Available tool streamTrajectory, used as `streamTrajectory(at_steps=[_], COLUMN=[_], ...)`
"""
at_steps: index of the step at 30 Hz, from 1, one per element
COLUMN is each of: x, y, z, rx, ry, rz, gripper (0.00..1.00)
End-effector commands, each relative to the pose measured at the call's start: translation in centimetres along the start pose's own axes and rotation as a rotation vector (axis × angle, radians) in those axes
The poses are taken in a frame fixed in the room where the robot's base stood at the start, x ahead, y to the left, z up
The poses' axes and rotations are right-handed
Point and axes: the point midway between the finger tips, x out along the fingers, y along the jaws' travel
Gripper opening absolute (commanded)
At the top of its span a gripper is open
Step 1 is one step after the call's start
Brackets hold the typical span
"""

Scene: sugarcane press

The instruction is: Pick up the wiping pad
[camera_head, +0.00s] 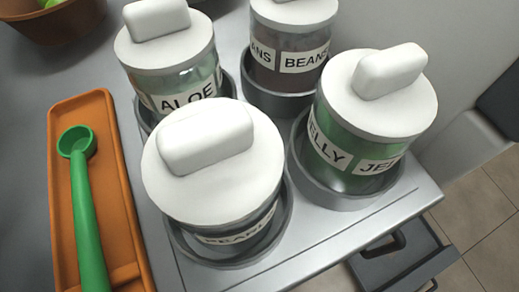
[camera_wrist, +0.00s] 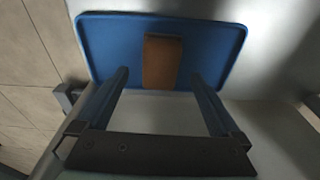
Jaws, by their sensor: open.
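In the wrist view, a brown-orange rectangular block (camera_wrist: 162,61), which looks like the wiping pad, lies on a blue tray (camera_wrist: 112,40) with a raised rim. My gripper (camera_wrist: 159,76) is open and empty. Its two dark fingers point toward the tray, one on each side of the block's lower end and apart from it. I cannot tell how far above the block the fingertips are. The block, the blue tray and my gripper are not in the head view.
The head view shows several lidded jars in grey round holders, including a front jar (camera_head: 212,160) and a jelly jar (camera_head: 375,110). A green scoop (camera_head: 86,215) lies on an orange tray (camera_head: 115,205). A brown bowl (camera_head: 60,25) stands at top left.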

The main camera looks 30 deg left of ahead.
Motion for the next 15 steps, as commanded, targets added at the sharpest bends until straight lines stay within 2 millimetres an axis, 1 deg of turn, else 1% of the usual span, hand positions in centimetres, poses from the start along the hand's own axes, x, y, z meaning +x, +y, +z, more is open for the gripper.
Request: streamTrajectory(at_steps=[5, 12, 15], x=[1.7, 4.8, 5.2], y=[0.0, 0.0, 0.0], z=[-0.1, -0.3, -0.3], rx=[0.0, 0.0, 0.0], ry=[0.0, 0.0, 0.0], rz=[0.0, 0.0, 0.0], gripper=[1.0, 1.0, 1.0])
